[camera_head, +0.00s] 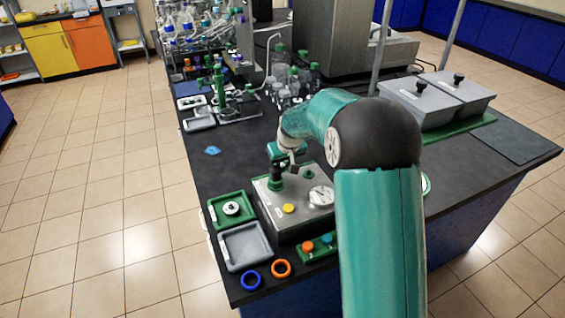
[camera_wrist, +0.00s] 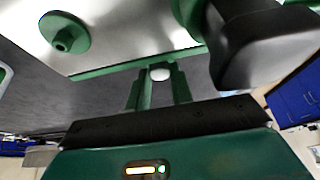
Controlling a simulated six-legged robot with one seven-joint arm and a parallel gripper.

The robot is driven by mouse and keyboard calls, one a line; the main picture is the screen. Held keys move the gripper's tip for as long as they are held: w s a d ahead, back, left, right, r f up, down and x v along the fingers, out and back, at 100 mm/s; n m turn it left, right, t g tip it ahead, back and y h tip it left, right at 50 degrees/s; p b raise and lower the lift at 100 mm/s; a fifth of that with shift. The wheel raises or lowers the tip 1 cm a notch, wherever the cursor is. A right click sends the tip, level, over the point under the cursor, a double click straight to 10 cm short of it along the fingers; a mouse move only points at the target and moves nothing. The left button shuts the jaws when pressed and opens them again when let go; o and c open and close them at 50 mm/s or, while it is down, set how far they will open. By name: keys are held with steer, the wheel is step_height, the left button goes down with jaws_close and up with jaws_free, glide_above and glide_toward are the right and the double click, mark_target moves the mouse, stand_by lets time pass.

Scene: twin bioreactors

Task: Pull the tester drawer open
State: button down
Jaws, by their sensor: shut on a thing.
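The tester (camera_head: 265,212) is a grey box with a round gauge, a yellow knob and a green fitting on top. It stands on the dark bench, and its top also shows in the wrist view (camera_wrist: 135,30) with a green edge strip. My gripper (camera_head: 279,172) is at the tester's far edge. In the wrist view my gripper (camera_wrist: 160,85) has its green fingers on either side of a small white knob (camera_wrist: 160,74) by that green edge, and is shut on it. The drawer itself is hidden in the head view, and I cannot tell how far it stands out.
A green tray (camera_head: 215,213) and a grey tray (camera_head: 226,262) lie left of the tester. Blue (camera_head: 251,280) and orange (camera_head: 281,268) rings lie at the bench's near edge. Bottles (camera_head: 290,85) stand behind. A blue piece (camera_head: 212,150) lies on clear bench top left of my gripper.

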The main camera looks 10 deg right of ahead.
steer(key=w, duration=0.3)
steer(key=w+a, duration=0.1)
steer(key=w, duration=0.2)
steer(key=w+a, duration=0.1)
steer(key=w, duration=0.2)
steer(key=shift+w, duration=0.4)
steer(key=c, duration=1.2)
jaws_free()
steer(key=shift+c, duration=0.2)
steer(key=shift+r, duration=0.1)
steer(key=v, duration=1.3)
steer(key=shift+r, duration=0.35)
steer(key=shift+s+d, duration=0.1)
